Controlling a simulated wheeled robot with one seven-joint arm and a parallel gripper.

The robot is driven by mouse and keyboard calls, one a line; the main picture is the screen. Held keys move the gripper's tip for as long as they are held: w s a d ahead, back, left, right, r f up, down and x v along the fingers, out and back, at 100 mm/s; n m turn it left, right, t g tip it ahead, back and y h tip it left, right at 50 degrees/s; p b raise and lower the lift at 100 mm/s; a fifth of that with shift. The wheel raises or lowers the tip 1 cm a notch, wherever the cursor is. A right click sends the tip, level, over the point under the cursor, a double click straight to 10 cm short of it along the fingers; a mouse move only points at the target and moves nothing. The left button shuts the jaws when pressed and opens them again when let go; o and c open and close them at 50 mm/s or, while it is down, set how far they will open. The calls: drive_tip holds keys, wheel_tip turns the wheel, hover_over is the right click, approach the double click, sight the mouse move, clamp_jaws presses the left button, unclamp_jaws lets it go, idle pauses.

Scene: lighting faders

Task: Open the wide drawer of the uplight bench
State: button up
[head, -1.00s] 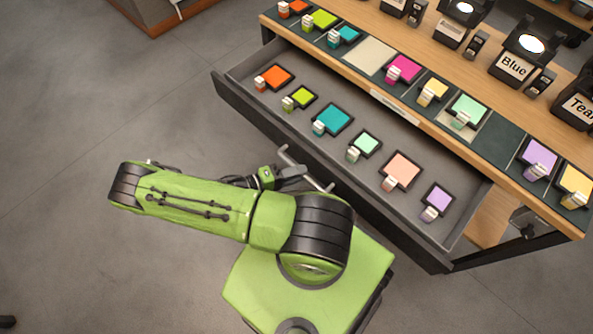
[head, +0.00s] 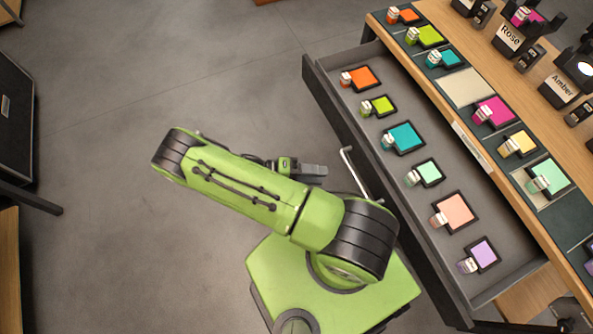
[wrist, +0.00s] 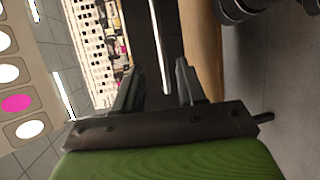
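The wide drawer (head: 488,290) of the uplight bench (head: 470,150) stands pulled out, showing several coloured gel frames with small labelled tabs inside.
Lamps with name cards such as Rose (head: 509,38) and Amber (head: 563,88) stand on the bench top beside a row of colour samples. Open grey floor (head: 120,110) lies left of my arm. A dark cabinet (head: 15,110) stands at the far left.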

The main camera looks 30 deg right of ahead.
drive_tip(key=v, duration=0.5)
drive_tip(key=shift+w+a, duration=0.15)
drive_tip(key=shift+a, duration=0.15)
wheel_tip(320, 180, up, 27)
drive_tip(key=w+a+n+t+y+p, duration=0.2)
drive_tip(key=t+y+p, duration=0.2)
drive_tip(key=y+p, duration=0.5)
drive_tip(key=s+r+n+t+y+p, duration=0.1)
drive_tip(key=s+r+t, duration=0.3)
drive_tip(key=r, duration=0.4)
drive_tip(key=s+r+n+t+y+p, duration=0.1)
drive_tip(key=s+r+t+y, duration=0.3)
drive_tip(key=r, duration=0.5)
drive_tip(key=shift+s+n+t+p, duration=0.4)
drive_tip(key=shift+s+t, duration=0.1)
drive_tip(key=shift+s, duration=0.6)
